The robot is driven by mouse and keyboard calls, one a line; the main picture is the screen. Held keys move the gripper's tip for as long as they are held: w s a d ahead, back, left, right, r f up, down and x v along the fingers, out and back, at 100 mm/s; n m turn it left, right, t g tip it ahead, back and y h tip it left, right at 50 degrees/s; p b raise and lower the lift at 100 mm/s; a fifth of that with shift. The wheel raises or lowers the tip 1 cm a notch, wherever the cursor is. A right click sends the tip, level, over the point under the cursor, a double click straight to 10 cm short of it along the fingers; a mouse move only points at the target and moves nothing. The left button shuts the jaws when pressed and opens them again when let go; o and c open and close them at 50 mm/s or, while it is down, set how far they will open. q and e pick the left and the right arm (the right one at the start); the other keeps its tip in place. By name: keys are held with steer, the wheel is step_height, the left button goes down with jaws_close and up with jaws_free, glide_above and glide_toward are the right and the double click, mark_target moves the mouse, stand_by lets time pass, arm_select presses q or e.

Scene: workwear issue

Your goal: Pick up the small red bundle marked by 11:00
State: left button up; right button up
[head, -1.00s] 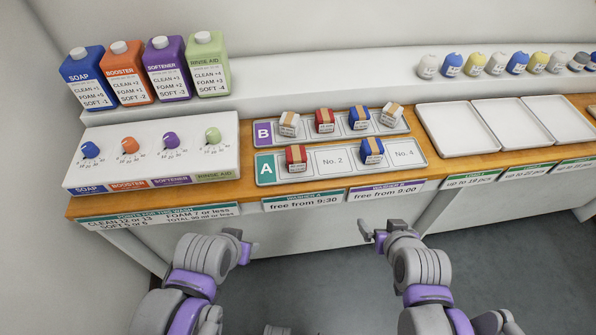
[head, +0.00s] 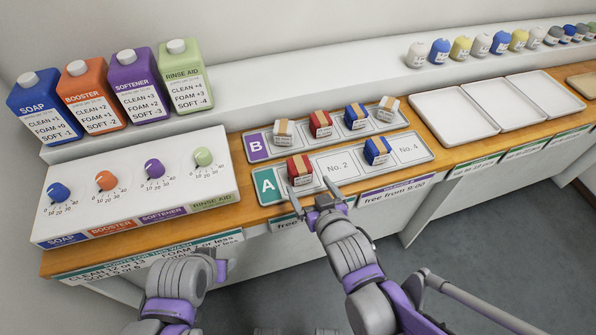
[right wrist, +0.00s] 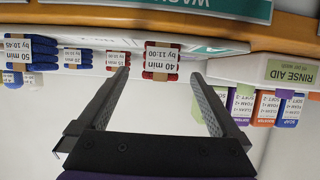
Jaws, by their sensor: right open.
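A red bundle (head: 299,171) with a tan band lies in slot one of row A on the grey rack. In the right wrist view this red bundle (right wrist: 161,61) reads "40 min by 11:00", upside down. My right gripper (head: 311,192) is open and empty at the rack's front edge, just in front of this bundle. In the right wrist view the bundle shows between the open fingers, beyond their tips, apart from them. My left gripper (head: 222,268) is low before the counter.
A blue bundle (head: 377,151) lies in row A; row B (head: 260,145) also holds white and blue bundles. A dispenser box (head: 135,190) with dials stands left of the rack, bottles behind it. Empty white trays (head: 455,118) stand to the right.

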mark_target(302, 177)
steer(key=b+x, duration=0.1)
steer(key=x, duration=0.4)
steer(key=shift+w+a, duration=0.2)
steer(key=shift+a, duration=0.05)
steer(key=x, duration=0.3)
steer(key=r+x, duration=0.1)
steer(key=x, duration=0.1)
steer(key=shift+w+f, duration=0.2)
steer(key=shift+w, duration=0.25)
steer(key=c, duration=1.4)
